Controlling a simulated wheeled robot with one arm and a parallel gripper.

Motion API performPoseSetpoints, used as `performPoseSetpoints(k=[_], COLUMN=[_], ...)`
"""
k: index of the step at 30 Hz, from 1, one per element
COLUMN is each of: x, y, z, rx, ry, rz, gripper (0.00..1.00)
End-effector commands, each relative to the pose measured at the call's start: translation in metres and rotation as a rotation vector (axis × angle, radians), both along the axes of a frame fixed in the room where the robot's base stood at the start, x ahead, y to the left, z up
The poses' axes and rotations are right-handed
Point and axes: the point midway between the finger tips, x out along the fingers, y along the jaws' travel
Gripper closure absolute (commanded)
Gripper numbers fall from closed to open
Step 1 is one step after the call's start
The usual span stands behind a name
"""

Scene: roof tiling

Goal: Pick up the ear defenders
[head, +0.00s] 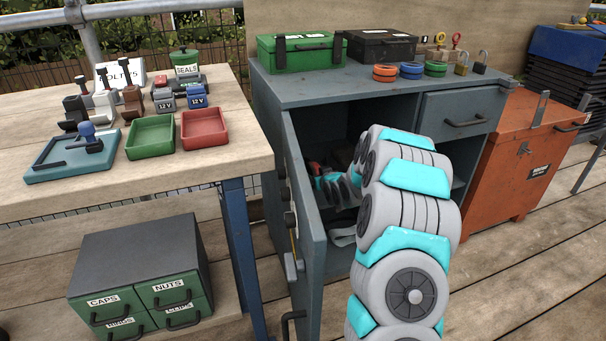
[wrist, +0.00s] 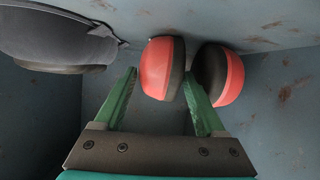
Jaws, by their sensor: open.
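The ear defenders (wrist: 158,66) show in the wrist view as two red and black cups with a gap between them. My gripper (wrist: 160,76) is open, with green fingers. The left cup is between the two fingertips in the picture; I cannot tell whether either finger touches it. The right cup (wrist: 230,76) is just outside the right finger. The headband cannot be made out. In the head view my arm reaches into the open grey cabinet (head: 345,90), and its wrist hides most of the inside.
A dark grey object (wrist: 60,30) with a strap lies at upper left in the wrist view. The cabinet door (head: 305,235) stands open left of my arm. A workbench (head: 130,190) with trays is at left, an orange chest (head: 505,160) at right.

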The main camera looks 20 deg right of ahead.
Motion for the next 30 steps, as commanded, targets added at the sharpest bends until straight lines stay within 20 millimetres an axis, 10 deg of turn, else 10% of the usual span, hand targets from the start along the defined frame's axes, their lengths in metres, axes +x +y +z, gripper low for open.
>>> performPoseSetpoints(k=[15,30], x=[0.025,0.025], y=[-0.001,-0.001], z=[-0.011,-0.01], rx=[0.0,0.0], ry=[0.001,0.0], rz=[0.0,0.0], gripper=[0.29,0.85])
